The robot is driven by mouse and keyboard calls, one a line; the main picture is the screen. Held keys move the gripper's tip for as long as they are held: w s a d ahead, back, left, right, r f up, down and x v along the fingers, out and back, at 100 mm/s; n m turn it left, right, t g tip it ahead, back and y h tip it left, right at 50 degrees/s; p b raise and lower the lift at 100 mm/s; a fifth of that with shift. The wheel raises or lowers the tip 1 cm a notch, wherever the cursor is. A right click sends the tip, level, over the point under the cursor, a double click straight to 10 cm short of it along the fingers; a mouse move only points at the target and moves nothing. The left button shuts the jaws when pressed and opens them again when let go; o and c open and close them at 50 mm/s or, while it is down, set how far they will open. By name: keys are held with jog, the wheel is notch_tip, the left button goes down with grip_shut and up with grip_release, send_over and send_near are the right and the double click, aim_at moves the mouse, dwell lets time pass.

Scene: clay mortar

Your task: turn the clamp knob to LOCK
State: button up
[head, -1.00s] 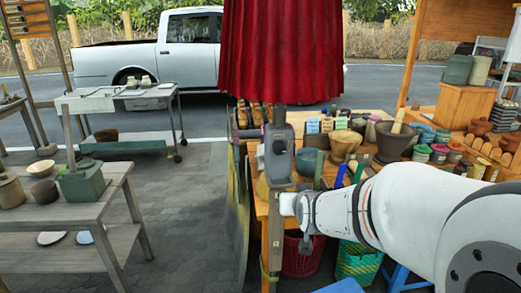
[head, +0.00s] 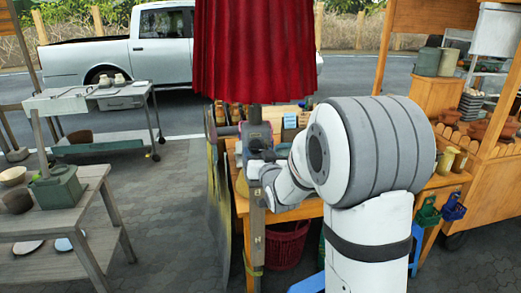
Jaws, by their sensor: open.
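The clamp (head: 257,130) is a grey block on an upright post at the front left corner of the wooden stall table, just under the red cloth. Its dark knob (head: 257,146) is on the side facing me, partly covered by my gripper. Any LOCK marking is too small to read. My gripper (head: 262,160) is open and sits at or just in front of the knob, coming from the lower right. I cannot tell whether the fingers touch the knob or are around it.
The red cloth (head: 255,50) hangs right above the clamp. The post (head: 257,225) runs down below it. My arm hides much of the stall table (head: 285,210) and its goods. A red basket (head: 287,243) stands underneath. Paved floor (head: 170,220) is clear at left.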

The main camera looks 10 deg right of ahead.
jog(key=shift+w, duration=0.7)
